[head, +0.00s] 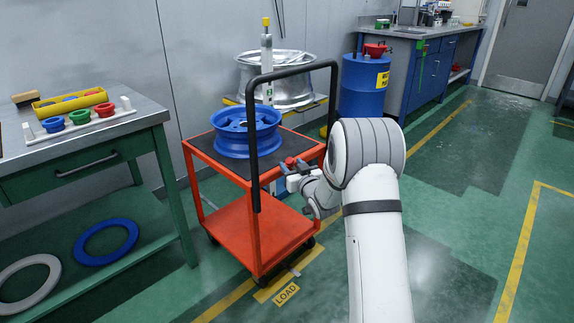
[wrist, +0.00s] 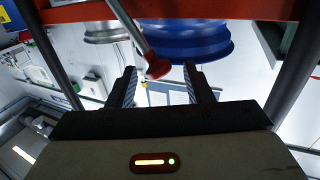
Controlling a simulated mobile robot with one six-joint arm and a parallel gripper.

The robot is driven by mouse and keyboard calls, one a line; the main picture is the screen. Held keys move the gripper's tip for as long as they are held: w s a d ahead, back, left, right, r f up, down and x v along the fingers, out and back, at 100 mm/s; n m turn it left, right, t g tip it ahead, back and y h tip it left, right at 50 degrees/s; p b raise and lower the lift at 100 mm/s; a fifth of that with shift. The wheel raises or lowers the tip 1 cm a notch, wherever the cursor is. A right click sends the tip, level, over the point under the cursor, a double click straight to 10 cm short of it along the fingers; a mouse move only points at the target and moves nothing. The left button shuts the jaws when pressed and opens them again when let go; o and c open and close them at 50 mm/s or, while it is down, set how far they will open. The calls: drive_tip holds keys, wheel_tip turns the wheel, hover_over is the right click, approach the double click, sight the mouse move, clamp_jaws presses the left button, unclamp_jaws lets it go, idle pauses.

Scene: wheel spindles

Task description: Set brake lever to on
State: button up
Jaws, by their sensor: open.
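The brake lever shows in the wrist view as a grey rod with a red knob (wrist: 158,68) at its end. The rod slants in from the top edge, beside the red cart edge (wrist: 220,10). My gripper (wrist: 160,76) is open, with one finger on each side of the knob in the picture; I cannot tell if either touches it. Small red parts (head: 290,161) show there, and the rest of the lever is hidden or too small to tell.
A blue wheel (head: 247,144) lies on the cart's top, inside reach of the black handle frame (head: 335,95). A silver wheel (head: 291,90) and a blue drum (head: 362,90) stand behind. A green workbench (head: 130,120) is at left. The floor at right is clear.

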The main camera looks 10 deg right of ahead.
sight(287, 160)
drive_tip(key=shift+b+x, duration=0.45)
drive_tip(key=shift+x, duration=1.85)
